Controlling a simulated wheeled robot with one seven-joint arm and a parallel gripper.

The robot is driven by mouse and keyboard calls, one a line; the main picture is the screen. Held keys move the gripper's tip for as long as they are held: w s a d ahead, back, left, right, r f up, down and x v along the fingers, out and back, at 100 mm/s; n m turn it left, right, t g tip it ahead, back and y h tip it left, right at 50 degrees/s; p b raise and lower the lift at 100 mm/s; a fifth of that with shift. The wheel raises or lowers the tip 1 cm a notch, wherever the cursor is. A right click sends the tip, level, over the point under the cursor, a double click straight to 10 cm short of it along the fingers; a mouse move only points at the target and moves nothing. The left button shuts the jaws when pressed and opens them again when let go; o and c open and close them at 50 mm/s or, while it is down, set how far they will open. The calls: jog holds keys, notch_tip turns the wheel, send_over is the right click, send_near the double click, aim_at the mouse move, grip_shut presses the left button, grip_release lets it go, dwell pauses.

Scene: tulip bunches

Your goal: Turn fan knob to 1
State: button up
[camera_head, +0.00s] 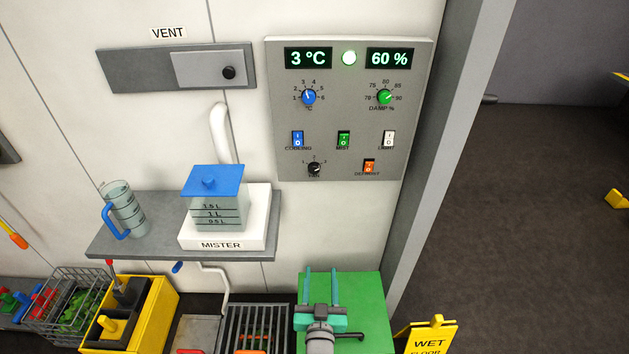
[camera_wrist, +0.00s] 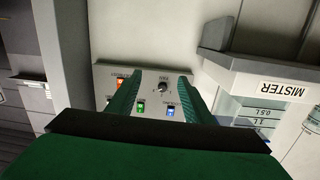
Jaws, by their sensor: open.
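The fan knob (camera_head: 314,168) is a small black dial at the lower left of the grey control panel (camera_head: 345,225), with a short number scale above it. Its pointer is too small to read surely. In the wrist view, the fan knob (camera_wrist: 163,88) appears upside down, between my fingers and some way beyond them. My gripper (camera_head: 320,270) has teal fingers, open and empty, pointing up below the panel in the head view. It also frames the panel in the wrist view (camera_wrist: 158,82). Nothing touches the knob.
The panel also holds a blue knob (camera_head: 309,97), a green knob (camera_head: 385,97) and several rocker switches, the orange one (camera_head: 369,166) right of the fan knob. The mister (camera_head: 222,233) stands on a shelf (camera_head: 150,250) to the left. A yellow wet-floor sign (camera_head: 432,336) stands lower right.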

send_near(314, 171)
jog(key=shift+t+y, duration=0.4)
jog(key=w, duration=0.8)
jog(key=shift+a+f, duration=0.15)
jog(key=shift+f, duration=0.15)
jog(key=shift+c, duration=0.5)
jog(key=c, duration=1)
